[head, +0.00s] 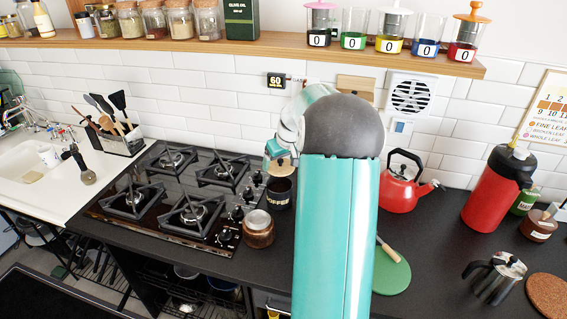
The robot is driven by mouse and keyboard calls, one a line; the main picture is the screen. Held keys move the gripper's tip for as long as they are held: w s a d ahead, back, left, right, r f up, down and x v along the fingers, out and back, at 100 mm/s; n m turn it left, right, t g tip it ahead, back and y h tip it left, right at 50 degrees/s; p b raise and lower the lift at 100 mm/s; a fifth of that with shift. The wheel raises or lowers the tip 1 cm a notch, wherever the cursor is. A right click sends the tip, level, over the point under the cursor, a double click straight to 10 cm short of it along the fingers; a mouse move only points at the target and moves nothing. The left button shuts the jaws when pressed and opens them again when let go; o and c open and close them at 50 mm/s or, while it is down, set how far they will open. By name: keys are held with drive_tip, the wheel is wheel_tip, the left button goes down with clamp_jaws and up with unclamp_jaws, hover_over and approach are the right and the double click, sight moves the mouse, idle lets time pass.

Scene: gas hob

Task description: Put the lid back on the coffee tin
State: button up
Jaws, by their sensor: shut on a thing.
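The coffee tin (279,196) is the dark cylinder with a pale label on the black counter, just right of the hob. The pale tan lid (284,166) is right over the tin's top. I cannot tell whether it touches the rim. My gripper (281,156) is shut on the lid from above. The fingers are small and partly hidden by my own arm, which fills the middle of the view.
A brown glass jar (258,229) stands close in front of the tin. The gas hob (180,195) lies to the left. A red kettle (400,190) and a green round board (385,272) are right of my arm. A shelf (270,42) with jars runs above.

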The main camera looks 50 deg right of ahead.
sight(281, 163)
drive_tip(key=shift+w+a+f, duration=0.1)
drive_tip(key=shift+w, duration=0.25)
drive_tip(key=shift+w+f, duration=0.1)
drive_tip(key=shift+f, duration=0.05)
drive_tip(key=shift+s+f, duration=0.2)
drive_tip(key=shift+w+f, duration=0.1)
drive_tip(key=shift+f, duration=2.75)
drive_tip(key=shift+f, duration=0.2)
drive_tip(key=o, duration=0.9)
drive_tip(key=shift+c, duration=0.2)
